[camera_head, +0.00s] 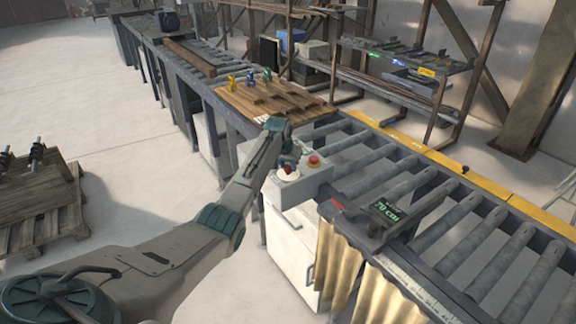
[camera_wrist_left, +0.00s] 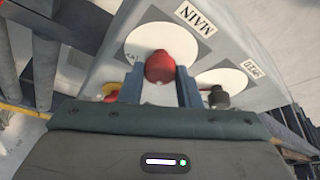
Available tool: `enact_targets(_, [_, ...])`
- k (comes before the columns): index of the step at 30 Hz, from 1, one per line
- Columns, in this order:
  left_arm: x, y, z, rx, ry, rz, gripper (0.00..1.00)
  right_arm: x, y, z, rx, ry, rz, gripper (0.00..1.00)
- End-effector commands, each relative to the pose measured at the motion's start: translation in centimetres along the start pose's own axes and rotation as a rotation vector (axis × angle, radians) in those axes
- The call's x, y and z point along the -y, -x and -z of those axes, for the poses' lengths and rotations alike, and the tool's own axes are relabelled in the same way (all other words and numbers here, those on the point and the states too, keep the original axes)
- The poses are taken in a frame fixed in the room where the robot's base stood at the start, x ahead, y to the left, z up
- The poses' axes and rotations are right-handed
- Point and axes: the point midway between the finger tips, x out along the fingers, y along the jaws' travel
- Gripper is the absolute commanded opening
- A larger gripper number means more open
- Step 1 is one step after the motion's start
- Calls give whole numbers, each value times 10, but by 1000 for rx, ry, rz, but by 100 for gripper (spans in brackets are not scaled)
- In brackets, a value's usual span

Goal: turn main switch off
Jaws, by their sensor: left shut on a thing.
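The main switch is a red knob (camera_wrist_left: 160,67) on a white round plate labelled MAIN, on a grey control box (camera_head: 304,186). In the left wrist view the two fingers of my left gripper (camera_wrist_left: 161,84) stand on either side of the red knob, shut on it. In the head view my left gripper (camera_head: 288,165) reaches down onto the box from the left, and the red and white switch (camera_head: 288,173) shows just below it. The knob's exact turn angle cannot be told. My right gripper is not in view.
A black knob (camera_wrist_left: 219,97) on another labelled plate sits close to the right finger in the wrist view. A red button (camera_head: 314,161) is on the same box. Open floor is at left.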

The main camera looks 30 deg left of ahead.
Motion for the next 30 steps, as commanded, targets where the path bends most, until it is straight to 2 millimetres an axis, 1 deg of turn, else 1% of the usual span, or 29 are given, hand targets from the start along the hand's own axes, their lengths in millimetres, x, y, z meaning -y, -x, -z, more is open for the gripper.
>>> enact_targets(8, [3,-1,0,-2,-237,-99,8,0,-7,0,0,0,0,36])
enact_targets(14, [4,-2,1,-2,-412,-171,8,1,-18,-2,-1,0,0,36])
enact_targets(23, [5,-4,1,-4,-675,-281,8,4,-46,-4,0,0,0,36])
enact_targets(30, [6,-6,2,-5,-885,-368,8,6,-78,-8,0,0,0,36])
